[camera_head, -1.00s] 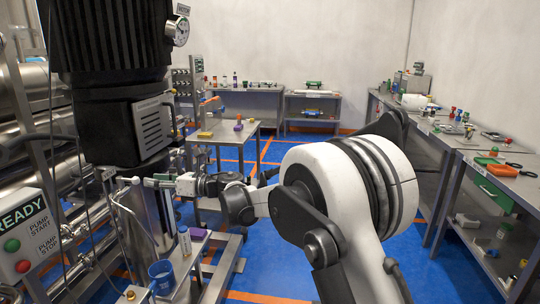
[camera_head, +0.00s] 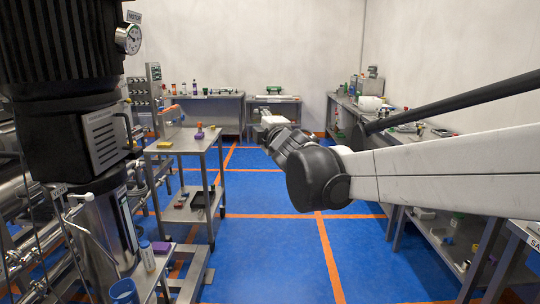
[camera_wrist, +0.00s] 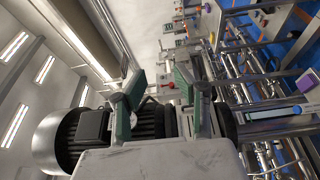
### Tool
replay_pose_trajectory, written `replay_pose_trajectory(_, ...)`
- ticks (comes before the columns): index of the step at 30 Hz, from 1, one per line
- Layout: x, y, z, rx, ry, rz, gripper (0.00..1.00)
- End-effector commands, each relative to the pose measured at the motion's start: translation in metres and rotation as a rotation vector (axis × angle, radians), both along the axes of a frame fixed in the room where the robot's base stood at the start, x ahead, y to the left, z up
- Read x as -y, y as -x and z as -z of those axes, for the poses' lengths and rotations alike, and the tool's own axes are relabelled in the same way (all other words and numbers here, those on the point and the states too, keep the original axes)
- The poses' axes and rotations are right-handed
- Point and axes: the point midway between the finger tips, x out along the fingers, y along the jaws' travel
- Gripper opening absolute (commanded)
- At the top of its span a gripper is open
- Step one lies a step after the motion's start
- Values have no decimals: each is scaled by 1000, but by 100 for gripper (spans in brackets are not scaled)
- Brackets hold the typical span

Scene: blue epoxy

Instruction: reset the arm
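My arm (camera_head: 440,172) reaches in from the right edge of the head view, ending at a dark wrist joint near the middle. My gripper (camera_head: 268,122) is beyond that joint, over the floor, and its fingers are hard to make out there. In the wrist view, my gripper (camera_wrist: 160,88) shows two green-padded fingers spread apart, with nothing between them. A dark motor with a rounded silver end (camera_wrist: 62,140) shows behind the fingers. Nothing is in contact with the gripper that I can see.
A tall black motor unit (camera_head: 60,50) stands at the left. A steel cart (camera_head: 185,147) with a yellow block and a purple item is left of centre. Benches line the back (camera_head: 275,99) and right (camera_head: 410,138). The blue floor (camera_head: 265,240) is clear.

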Motion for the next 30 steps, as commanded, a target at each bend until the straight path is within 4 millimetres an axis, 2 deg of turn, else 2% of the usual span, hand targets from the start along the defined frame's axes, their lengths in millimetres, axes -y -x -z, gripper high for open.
replay_pose_trajectory(1,24,12,3,-51,-55,48,29)
replay_pose_trajectory(6,96,54,27,-235,-271,214,29)
replay_pose_trajectory(11,152,106,62,-402,-481,368,29)
replay_pose_trajectory(15,189,158,99,-543,-666,499,29)
replay_pose_trajectory(18,208,199,129,-642,-797,593,29)
replay_pose_trajectory(22,225,255,169,-772,-966,712,29)
replay_pose_trajectory(27,231,321,217,-920,-1157,848,29)
replay_pose_trajectory(30,230,348,236,-982,-1233,903,29)
